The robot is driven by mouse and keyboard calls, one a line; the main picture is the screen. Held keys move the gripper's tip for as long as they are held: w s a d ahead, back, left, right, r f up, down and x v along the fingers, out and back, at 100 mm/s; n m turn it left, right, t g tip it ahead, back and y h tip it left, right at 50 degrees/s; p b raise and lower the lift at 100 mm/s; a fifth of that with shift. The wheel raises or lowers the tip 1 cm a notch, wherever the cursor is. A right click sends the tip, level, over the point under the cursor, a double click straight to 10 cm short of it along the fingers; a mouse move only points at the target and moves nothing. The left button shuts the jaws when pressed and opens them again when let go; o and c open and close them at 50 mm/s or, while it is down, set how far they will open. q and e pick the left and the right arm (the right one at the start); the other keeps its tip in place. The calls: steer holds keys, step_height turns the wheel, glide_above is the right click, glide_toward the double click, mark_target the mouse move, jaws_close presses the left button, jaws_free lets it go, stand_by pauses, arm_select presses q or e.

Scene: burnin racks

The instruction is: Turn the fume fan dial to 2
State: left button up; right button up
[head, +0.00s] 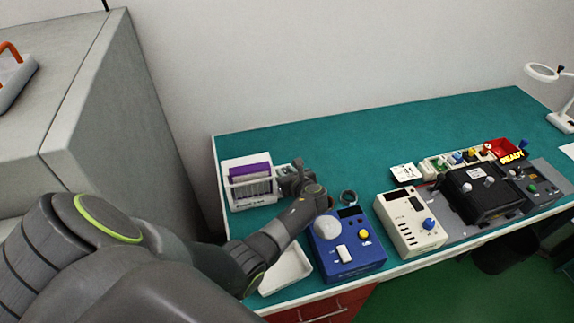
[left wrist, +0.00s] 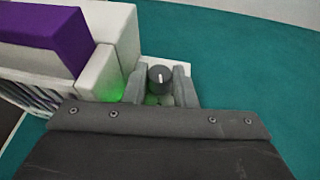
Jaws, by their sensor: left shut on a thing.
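The fume fan dial (left wrist: 160,76) is a dark round knob with a white pointer line, seen in the left wrist view. The pointer runs nearly straight up and down in that picture. My left gripper (left wrist: 160,86) has one finger on each side of the dial and is shut on it. In the head view my left gripper (head: 291,178) is beside the white fume fan box (head: 238,197) with its purple block, and it hides the dial there. The fan box (left wrist: 124,35) stands to the left in the wrist view, with a green glow near its base. The dial's numbers are not readable.
A blue box (head: 350,262) with knobs, a white tray (head: 288,272) and a cream unit (head: 408,240) stand near the bench's front edge. A black device (head: 480,190) is at the right. The teal bench top (head: 340,145) is clear behind.

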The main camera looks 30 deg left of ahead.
arm_select(q)
steer(key=shift+s+a+r+m+t+h+p, duration=0.1)
steer(key=shift+m+t+h+p, duration=0.3)
steer(key=shift+m+t+p, duration=0.25)
arm_select(e)
steer(key=shift+a+r, duration=0.2)
steer(key=shift+r, duration=0.75)
arm_select(q)
steer(key=o, duration=0.7)
arm_select(e)
steer(key=shift+w, duration=0.1)
